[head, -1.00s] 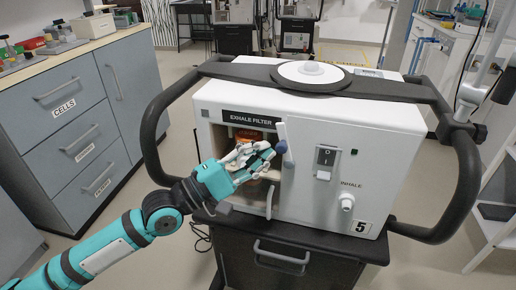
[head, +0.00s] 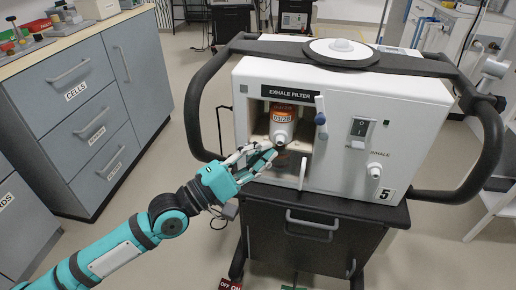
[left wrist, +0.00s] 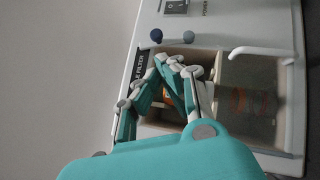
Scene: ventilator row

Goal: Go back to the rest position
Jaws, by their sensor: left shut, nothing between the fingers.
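My left gripper (head: 262,157) is shut and empty, in front of the lower left part of the exhale filter opening on the white ventilator (head: 410,110). An orange filter with a white lower end (head: 283,117) stands in the opening. Its lower part is near my fingertips in the picture; I cannot tell whether they touch. My right gripper is out of view.
The ventilator stands on a dark cart (head: 315,240) with black side rails (head: 190,100). A grey drawer cabinet (head: 95,120) is at the left, with small items on top. Clear floor (head: 190,75) lies between cabinet and cart. A white shelf stand (head: 495,205) is at the right.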

